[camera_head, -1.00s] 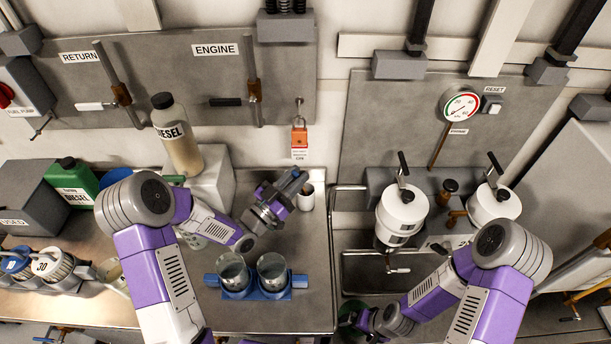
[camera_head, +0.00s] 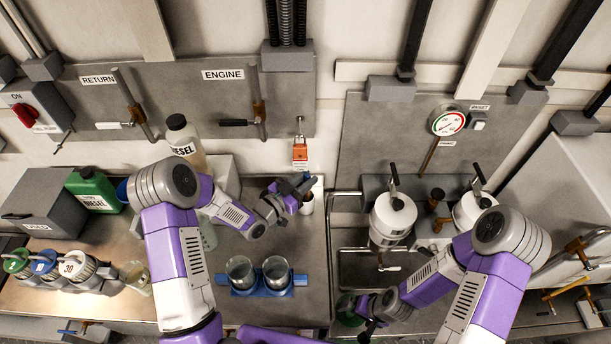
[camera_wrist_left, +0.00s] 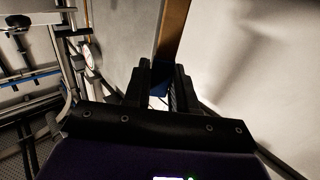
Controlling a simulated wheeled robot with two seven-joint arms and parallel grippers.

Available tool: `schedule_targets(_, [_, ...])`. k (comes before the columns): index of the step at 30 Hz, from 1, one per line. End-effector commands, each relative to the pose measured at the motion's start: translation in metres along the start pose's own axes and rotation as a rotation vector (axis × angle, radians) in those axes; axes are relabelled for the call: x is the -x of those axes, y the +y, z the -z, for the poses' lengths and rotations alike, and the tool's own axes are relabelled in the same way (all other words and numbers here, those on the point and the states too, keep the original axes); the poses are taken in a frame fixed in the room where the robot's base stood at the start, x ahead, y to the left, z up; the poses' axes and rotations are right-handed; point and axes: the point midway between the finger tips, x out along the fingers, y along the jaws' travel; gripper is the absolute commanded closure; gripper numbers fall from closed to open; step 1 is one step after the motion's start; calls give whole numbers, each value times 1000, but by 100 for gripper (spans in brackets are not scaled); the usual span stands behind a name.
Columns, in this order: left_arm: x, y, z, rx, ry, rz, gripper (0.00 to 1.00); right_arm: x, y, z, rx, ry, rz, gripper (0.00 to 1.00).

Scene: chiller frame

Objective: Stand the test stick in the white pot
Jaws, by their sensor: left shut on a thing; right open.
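My left gripper (camera_head: 302,188) is shut at the back of the metal counter, by the white pot (camera_head: 307,206). The pot stands upright, with its upper part partly covered by the gripper. The test stick is thin and hard to make out in the head view. A small bluish-white bit (camera_wrist_left: 158,90) shows between the dark fingers in the left wrist view, and I take it to be part of the stick. I cannot tell whether its lower end is inside the pot. My right gripper (camera_head: 369,326) is open and low, beside a dark green round thing (camera_head: 347,311).
Two glass beakers (camera_head: 241,272) sit in a blue holder (camera_head: 262,291) in front of the pot. A diesel bottle (camera_head: 184,140) stands behind my left arm. An orange lock (camera_head: 300,150) hangs above the pot. A metal rail (camera_head: 329,235) edges the counter to the right.

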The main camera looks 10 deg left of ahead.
Motion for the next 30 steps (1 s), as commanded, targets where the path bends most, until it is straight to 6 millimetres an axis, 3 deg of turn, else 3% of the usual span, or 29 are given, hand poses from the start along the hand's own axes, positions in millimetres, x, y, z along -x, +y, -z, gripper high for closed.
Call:
schedule_targets(11, [0,0,-5,-1,2,1,100,-7,2,0,0,0,0,5])
schedule_targets(12, [0,0,-4,0,1,1,68,-5,2,0,0,-1,0,5])
schedule_targets(16, [0,0,-3,0,2,1,49,-5,2,0,0,0,0,5])
schedule_targets(28, [0,0,2,0,2,0,49,2,0,0,0,0,0,5])
schedule_targets(30, [11,-2,0,0,0,3,49,0,0,0,0,0,0,5])
